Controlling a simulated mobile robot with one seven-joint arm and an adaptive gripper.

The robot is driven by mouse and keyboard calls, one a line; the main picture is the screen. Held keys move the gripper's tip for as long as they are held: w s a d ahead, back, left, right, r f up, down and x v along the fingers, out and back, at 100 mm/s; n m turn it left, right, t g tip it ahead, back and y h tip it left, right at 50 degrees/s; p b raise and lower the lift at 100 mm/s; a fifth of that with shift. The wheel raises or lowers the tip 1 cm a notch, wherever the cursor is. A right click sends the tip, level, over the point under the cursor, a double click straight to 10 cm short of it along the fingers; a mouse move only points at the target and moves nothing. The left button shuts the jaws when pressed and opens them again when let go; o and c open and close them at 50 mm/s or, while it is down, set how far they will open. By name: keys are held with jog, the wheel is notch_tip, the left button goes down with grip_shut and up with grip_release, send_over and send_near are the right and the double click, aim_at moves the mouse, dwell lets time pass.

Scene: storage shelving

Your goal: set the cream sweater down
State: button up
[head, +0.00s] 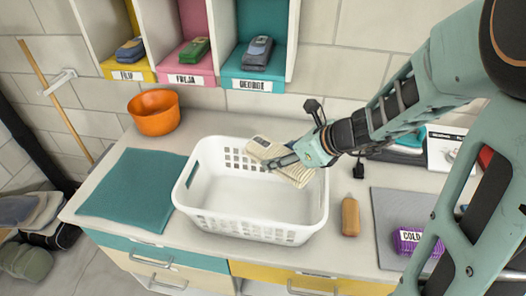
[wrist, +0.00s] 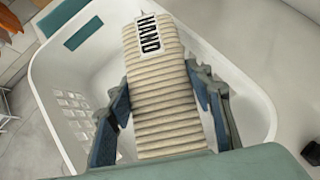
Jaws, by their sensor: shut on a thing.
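The cream sweater (head: 290,170) is a folded, ribbed bundle with a white label. In the wrist view the sweater (wrist: 160,90) lies between the two fingers, and its label reads HAND. My gripper (head: 280,160) is shut on it and holds it over the back right part of the white laundry basket (head: 255,229). The wrist view shows my gripper (wrist: 165,115) with a finger on each side of the sweater. The basket (wrist: 60,85) looks empty beneath it. I cannot tell exactly how high the sweater is above the basket floor.
A teal mat (head: 130,190) lies left of the basket, with an orange bowl (head: 154,112) behind it. A tan bottle (head: 350,216) and a grey mat (head: 395,215) with a purple item (head: 407,240) are on the right. Labelled cubbies (head: 185,75) with folded items hang behind.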

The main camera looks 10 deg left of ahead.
jog(key=s+a+f+n+g+y, duration=0.2)
jog(key=s+a+f+n+g, duration=0.25)
jog(key=s+a+n, duration=0.35)
jog(key=m+b, duration=0.1)
jog(key=m, duration=0.1)
send_over(241, 210)
jog(key=s, duration=0.3)
jog(key=f, duration=0.6)
jog(key=shift+w+d+f, duration=0.1)
jog(key=shift+w+d, duration=0.15)
jog(key=shift+d, duration=0.1)
jog(key=shift+f+b, duration=0.45)
jog(key=shift+f, duration=1.6)
jog(key=shift+f, duration=0.15)
jog(key=o, duration=1.1)
jog(key=shift+o, duration=0.7)
jog(key=shift+r, duration=0.2)
jog(key=p+v, duration=0.1)
jog(key=v, duration=1.1)
